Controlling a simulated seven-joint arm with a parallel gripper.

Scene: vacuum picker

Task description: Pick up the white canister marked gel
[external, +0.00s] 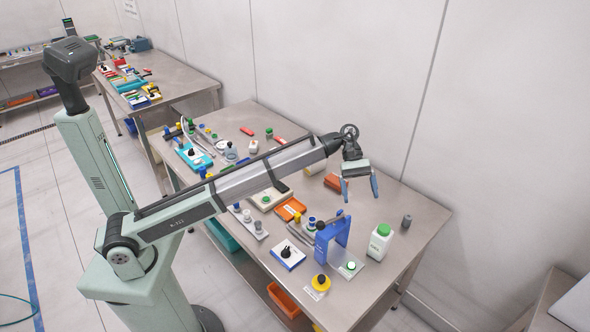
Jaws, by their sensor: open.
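A white canister with a green cap (380,243) stands upright on the metal table, near its right side. A small label shows on its front, but the writing is too small to read. My gripper (360,192) is open and empty above the table, with its two blue fingers pointing down. It is up and to the left of the canister in the picture and apart from it.
A blue upright frame (332,240) stands just left of the canister. A small grey cylinder (406,222) stands to its right. A yellow round piece (321,283) and a white block with a black knob (287,254) are nearer the front. The table's right corner is clear.

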